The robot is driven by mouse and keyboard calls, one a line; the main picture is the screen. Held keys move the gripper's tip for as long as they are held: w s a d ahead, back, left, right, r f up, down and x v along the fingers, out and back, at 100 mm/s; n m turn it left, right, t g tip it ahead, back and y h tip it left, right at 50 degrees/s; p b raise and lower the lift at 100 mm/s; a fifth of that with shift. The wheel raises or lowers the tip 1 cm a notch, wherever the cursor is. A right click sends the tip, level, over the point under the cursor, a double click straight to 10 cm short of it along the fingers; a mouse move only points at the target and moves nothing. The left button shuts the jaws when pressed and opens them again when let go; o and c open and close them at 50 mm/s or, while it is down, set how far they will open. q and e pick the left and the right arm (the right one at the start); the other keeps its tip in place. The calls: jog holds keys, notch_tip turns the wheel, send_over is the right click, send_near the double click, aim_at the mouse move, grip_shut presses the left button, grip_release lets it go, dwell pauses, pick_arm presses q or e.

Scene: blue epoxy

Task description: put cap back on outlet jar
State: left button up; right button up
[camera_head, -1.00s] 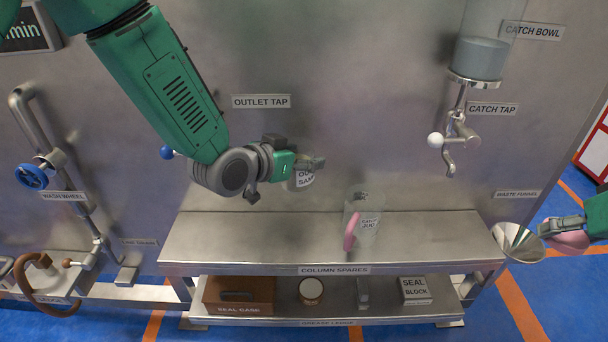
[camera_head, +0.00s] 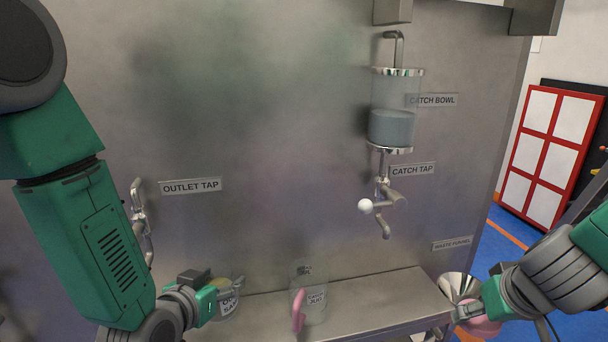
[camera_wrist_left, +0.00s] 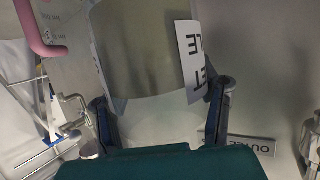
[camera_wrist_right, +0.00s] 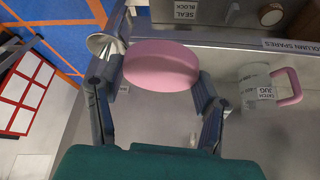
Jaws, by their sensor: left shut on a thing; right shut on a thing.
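The outlet sample jar (camera_head: 226,301) is a clear jar with a white label, at the lower left in the head view. My left gripper (camera_head: 214,294) is shut around its side, and the jar fills the upper middle of the left wrist view (camera_wrist_left: 145,50). Some yellowish content shows near its top; whether the jar touches the shelf I cannot tell. The pink round cap (camera_wrist_right: 160,66) is held between the fingers of my right gripper (camera_wrist_right: 155,90). In the head view the cap (camera_head: 484,326) is at the lower right, in front of the waste funnel, well apart from the jar.
The catch jug (camera_head: 313,296) with a pink handle stands on the steel shelf (camera_head: 385,301) between the grippers. The waste funnel (camera_head: 457,286) is at the shelf's right end. The outlet tap (camera_head: 140,215) and catch tap (camera_head: 384,200) stick out from the panel above.

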pick_arm(q)
jog(key=s+a+f+n+y, duration=0.2)
jog(key=s+a+f, duration=0.1)
jog(key=s, duration=0.3)
jog(key=shift+a+f+y+b, duration=0.3)
jog(key=shift+a+b, duration=0.05)
jog(key=shift+a, duration=0.35)
pick_arm(e)
jog(key=s+a+f, duration=0.1)
jog(key=a, duration=0.1)
jog(key=s+a+f, duration=0.1)
jog(key=s+a, duration=0.1)
jog(key=shift+s+f, duration=0.15)
jog(key=shift+f, duration=0.05)
pick_arm(q)
jog(key=shift+d, duration=0.1)
jog(key=s+d+f+m+g+h, duration=0.1)
jog(key=d+m+h, duration=0.3)
jog(key=d, duration=0.4)
jog(key=s+d+f+m+g+h, duration=0.1)
jog(key=d+m+g+h, duration=0.1)
jog(key=d, duration=0.6)
jog(key=m+h, duration=0.1)
jog(key=h, duration=0.1)
jog(key=shift+d+m+h, duration=0.3)
jog(key=shift+d+m, duration=0.1)
jog(key=shift+f, duration=0.1)
